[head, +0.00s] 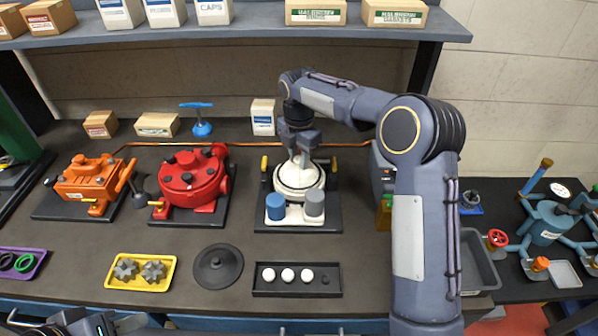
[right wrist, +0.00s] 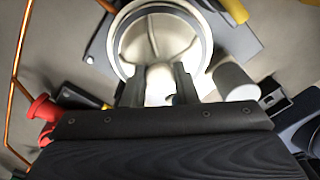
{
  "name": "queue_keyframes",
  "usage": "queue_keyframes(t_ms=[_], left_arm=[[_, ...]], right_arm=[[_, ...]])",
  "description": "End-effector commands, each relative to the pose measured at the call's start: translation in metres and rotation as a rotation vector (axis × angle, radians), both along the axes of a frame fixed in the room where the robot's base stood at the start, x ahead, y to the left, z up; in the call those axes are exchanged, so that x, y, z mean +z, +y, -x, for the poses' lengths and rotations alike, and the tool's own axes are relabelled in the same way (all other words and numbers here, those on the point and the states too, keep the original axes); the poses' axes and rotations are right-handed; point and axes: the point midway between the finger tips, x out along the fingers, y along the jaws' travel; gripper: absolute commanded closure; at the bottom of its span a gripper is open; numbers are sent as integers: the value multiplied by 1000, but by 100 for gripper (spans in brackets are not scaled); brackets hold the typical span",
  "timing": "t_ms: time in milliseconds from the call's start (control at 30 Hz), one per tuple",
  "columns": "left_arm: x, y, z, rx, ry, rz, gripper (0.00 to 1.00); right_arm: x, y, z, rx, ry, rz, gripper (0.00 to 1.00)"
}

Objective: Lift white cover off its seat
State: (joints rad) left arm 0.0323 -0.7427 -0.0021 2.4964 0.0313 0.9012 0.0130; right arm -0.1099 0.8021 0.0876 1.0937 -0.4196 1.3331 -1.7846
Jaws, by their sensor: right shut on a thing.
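The white round cover (head: 297,182) shows at the white motor, which stands on a dark plate (head: 330,213) right of the middle. My right gripper (head: 301,158) comes down on it from above and is shut on it. In the right wrist view, the fingers (right wrist: 158,92) are on both sides of a pale part of the cover, with a round ribbed white surface (right wrist: 158,38) beyond them. I cannot tell whether there is a gap under the cover. My left gripper (head: 92,325) is at the bottom left edge, partly cut off, and its jaws are unclear.
A blue cylinder (head: 275,206) and a grey cylinder (head: 314,203) stand at the motor's front. A red motor (head: 190,180) and an orange motor (head: 88,182) are to the left. A black tray (head: 297,293) with white balls, a dark disc (head: 218,266) and a yellow tray (head: 140,285) lie in front.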

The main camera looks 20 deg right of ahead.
Motion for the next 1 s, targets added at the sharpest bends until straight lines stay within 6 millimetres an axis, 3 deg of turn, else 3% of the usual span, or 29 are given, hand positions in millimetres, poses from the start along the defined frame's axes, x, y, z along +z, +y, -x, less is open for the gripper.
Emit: queue_keyframes(t_ms=[333, 567, 833, 1000], left_arm=[[0, 0, 0, 0, 0, 0, 64], [-3, 0, 0, 0, 0, 0, 64], [-21, 0, 0, 0, 0, 0, 64], [-34, 0, 0, 0, 0, 0, 64]], right_arm=[[6, 0, -1, 0, -4, -1, 100], [35, 0, -1, 0, -6, -1, 100], [92, 7, 50, 1, -9, -2, 100], [107, 13, 90, 2, -5, -2, 100]])
